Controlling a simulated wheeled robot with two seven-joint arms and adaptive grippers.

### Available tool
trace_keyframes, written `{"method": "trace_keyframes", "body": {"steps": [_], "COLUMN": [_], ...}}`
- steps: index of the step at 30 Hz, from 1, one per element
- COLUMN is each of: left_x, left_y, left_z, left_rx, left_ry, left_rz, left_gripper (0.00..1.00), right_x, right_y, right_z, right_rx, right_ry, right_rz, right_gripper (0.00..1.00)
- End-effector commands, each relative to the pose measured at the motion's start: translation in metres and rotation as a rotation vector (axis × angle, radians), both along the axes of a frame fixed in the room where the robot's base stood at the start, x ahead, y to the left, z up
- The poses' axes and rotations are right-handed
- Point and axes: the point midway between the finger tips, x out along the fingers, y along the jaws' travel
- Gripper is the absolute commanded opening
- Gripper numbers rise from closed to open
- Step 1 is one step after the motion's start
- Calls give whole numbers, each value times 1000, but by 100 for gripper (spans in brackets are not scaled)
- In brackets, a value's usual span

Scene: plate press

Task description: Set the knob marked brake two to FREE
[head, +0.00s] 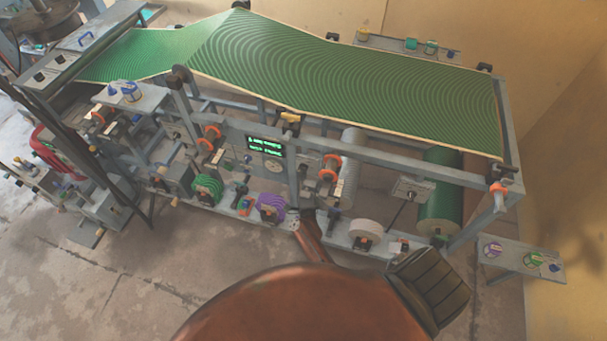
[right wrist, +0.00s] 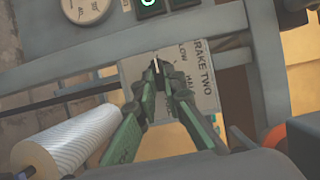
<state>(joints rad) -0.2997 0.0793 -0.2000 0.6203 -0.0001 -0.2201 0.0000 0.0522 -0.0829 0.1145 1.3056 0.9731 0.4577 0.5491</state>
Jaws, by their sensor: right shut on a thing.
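In the right wrist view, a pale plate (right wrist: 204,98) carries the words BRAKE TWO, tilted in the picture. Smaller lettering on it is partly covered and hard to read. My right gripper (right wrist: 157,72) has its green and dark fingers closed together over the plate, on the brake two knob. The knob is mostly hidden between the fingertips, so its setting cannot be told. My left gripper is not in view.
A grey frame rail (right wrist: 140,45) runs beside the plate. A white ribbed roll (right wrist: 65,145) is at lower left. The head view shows a green belt (head: 340,75), a lit display (head: 264,145), a purple coil (head: 271,208) and a white coil (head: 366,231). Floor is clear at lower left.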

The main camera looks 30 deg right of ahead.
Motion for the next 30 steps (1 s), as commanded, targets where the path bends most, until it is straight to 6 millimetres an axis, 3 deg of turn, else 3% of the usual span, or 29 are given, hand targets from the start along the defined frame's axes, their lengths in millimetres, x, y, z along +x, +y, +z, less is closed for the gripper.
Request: {"method": "trace_keyframes", "body": {"steps": [11,12,19,30], "left_x": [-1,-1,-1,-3], "left_y": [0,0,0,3], "left_z": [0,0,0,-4], "left_rx": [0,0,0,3], "left_ry": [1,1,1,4], "left_rz": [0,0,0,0], "left_gripper": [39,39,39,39], "right_x": [-1,-1,-1,0], "right_y": [1,1,0,0], "right_z": [-3,-3,-2,-2], "right_rx": [-3,-3,-4,4], "right_ry": [9,9,6,-5], "right_rz": [2,2,1,1], "right_gripper": [0,11,26,27]}}
